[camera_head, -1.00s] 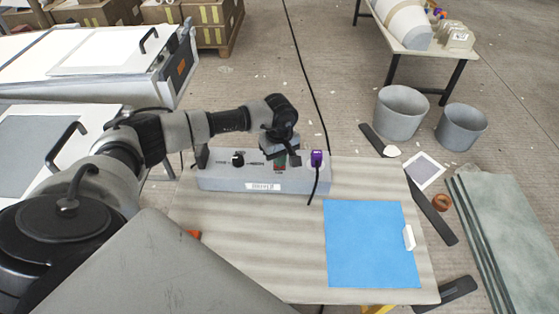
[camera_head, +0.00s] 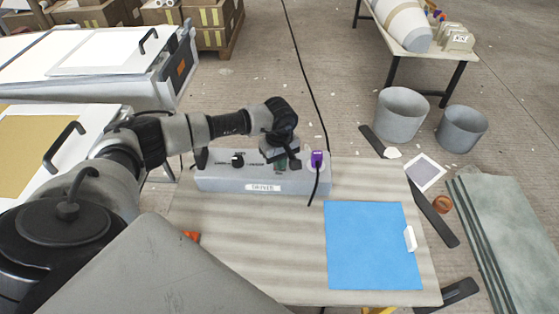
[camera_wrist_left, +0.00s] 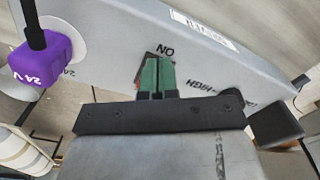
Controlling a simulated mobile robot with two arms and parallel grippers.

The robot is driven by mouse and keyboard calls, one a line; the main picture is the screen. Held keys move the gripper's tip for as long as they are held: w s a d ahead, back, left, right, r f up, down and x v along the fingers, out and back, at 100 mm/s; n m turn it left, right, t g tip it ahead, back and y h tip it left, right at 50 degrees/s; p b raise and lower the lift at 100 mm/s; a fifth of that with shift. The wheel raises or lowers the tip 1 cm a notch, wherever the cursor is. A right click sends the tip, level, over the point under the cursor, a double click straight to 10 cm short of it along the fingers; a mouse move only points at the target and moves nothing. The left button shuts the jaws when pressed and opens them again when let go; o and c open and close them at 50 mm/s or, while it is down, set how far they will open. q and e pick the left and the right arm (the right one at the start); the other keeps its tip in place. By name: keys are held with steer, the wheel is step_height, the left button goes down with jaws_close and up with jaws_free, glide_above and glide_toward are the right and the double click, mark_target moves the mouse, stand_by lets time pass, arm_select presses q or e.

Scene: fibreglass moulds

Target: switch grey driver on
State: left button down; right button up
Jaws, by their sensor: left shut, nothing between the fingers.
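The grey driver (camera_head: 225,184) is a long box at the back of the table, with a dark knob (camera_head: 237,160) and a white label on its front. My left gripper (camera_head: 281,164) is over its top, right of the knob. In the left wrist view the green fingertips (camera_wrist_left: 157,74) are together with nothing between them, at the "ON" mark on the driver (camera_wrist_left: 110,35). They cover most of the switch; only a dark and reddish edge shows beside them. Whether they touch it, and the switch's position, I cannot tell. My right gripper is not in view.
A purple 24 V plug (camera_head: 317,158) with a black cable stands in the driver's right end; it also shows in the left wrist view (camera_wrist_left: 42,60). A blue sheet (camera_head: 372,245) lies on the table (camera_head: 245,235). Two grey buckets stand on the floor at right.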

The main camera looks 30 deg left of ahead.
arm_select(q)
steer(key=shift+r+p, duration=2)
steer(key=shift+r, duration=1.5)
steer(key=shift+f, duration=0.15)
